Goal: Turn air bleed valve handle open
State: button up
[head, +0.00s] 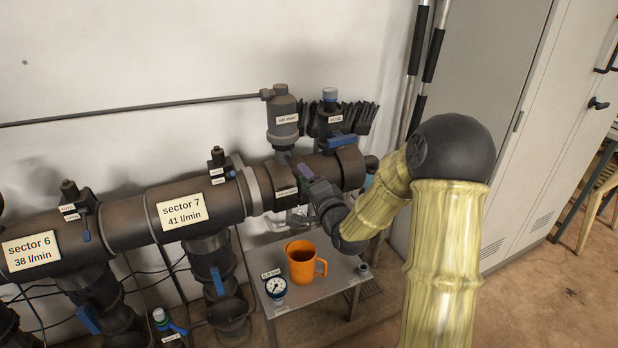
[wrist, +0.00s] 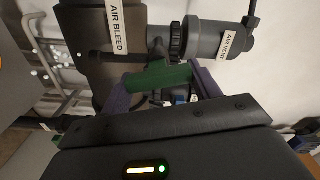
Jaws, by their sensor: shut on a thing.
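The air bleed valve handle is a green bar (wrist: 160,76) in the wrist view, below the dark valve stem and close to the "AIR BLEED" label (wrist: 116,16). My gripper (wrist: 163,82) has purple fingers at both ends of this bar and is shut on it. In the head view my gripper (head: 308,174) reaches the right end of the dark manifold pipe, just right of the small air bleed label (head: 286,193). My gripper and wrist mostly hide the handle there.
The grey air vent (head: 284,118) rises above the pipe, with a blue-handled valve (head: 341,141) to its right. An orange mug (head: 301,262) and a gauge (head: 275,287) stand on a small grey table (head: 318,297) below. A grey cabinet (head: 490,120) stands at the right.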

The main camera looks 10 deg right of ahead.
jog(key=shift+d+m+p, duration=0.1)
jog(key=shift+m+p, duration=0.55)
jog(key=shift+m, duration=0.95)
jog(key=o, duration=1)
jog(key=shift+f, duration=0.1)
